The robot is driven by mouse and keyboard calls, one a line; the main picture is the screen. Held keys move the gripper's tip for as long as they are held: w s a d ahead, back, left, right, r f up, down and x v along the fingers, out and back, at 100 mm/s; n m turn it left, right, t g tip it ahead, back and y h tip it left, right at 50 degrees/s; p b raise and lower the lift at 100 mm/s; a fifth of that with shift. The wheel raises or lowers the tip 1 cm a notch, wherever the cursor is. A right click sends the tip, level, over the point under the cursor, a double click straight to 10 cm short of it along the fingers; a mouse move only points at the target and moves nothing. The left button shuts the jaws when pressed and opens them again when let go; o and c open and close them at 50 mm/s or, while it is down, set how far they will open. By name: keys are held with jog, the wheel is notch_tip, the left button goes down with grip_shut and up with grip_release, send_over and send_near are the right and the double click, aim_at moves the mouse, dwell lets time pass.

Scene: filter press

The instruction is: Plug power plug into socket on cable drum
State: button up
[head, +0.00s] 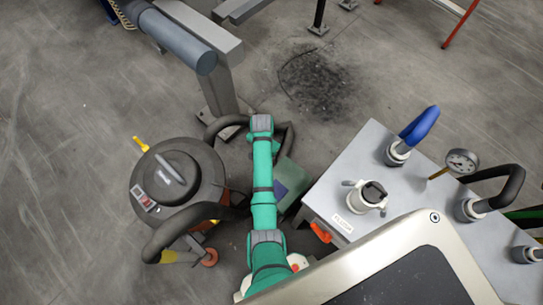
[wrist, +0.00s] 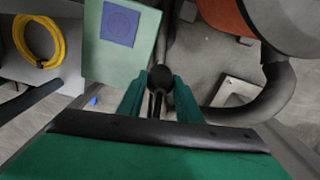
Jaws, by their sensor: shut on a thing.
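My gripper (wrist: 160,92) is in the wrist view, its two green fingers shut on a dark, round-ended piece, which I take to be the power plug (wrist: 160,77). A dark cable seems to run down from it between the fingers. Just beyond and to the left is a pale green box with a blue square panel (wrist: 120,24); it also shows in the head view as a green box (head: 293,183) beside my arm. I cannot tell whether the blue panel is the socket. The plug appears apart from it. No cable drum is clearly recognisable. My gripper is hidden in the head view.
A dark vacuum cleaner (head: 180,183) with a thick black hose stands left of my arm. A grey cabinet (head: 330,190) with fittings and a gauge (head: 462,161) stands at right. A yellow coil (wrist: 38,40) hangs at left in the wrist view. Floor at far left is clear.

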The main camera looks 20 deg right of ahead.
jog(key=shift+a, duration=0.15)
jog(key=shift+w+a+r, duration=0.1)
jog(key=shift+a+r, duration=0.05)
jog(key=a+r+n, duration=0.4)
jog(key=a+n, duration=0.2)
jog(key=a, duration=0.2)
jog(key=w+a+r+n, duration=0.1)
jog(key=a+r+n, duration=0.3)
jog(key=a, duration=0.4)
jog(key=shift+a+n, duration=0.2)
jog(key=shift+n, duration=0.7)
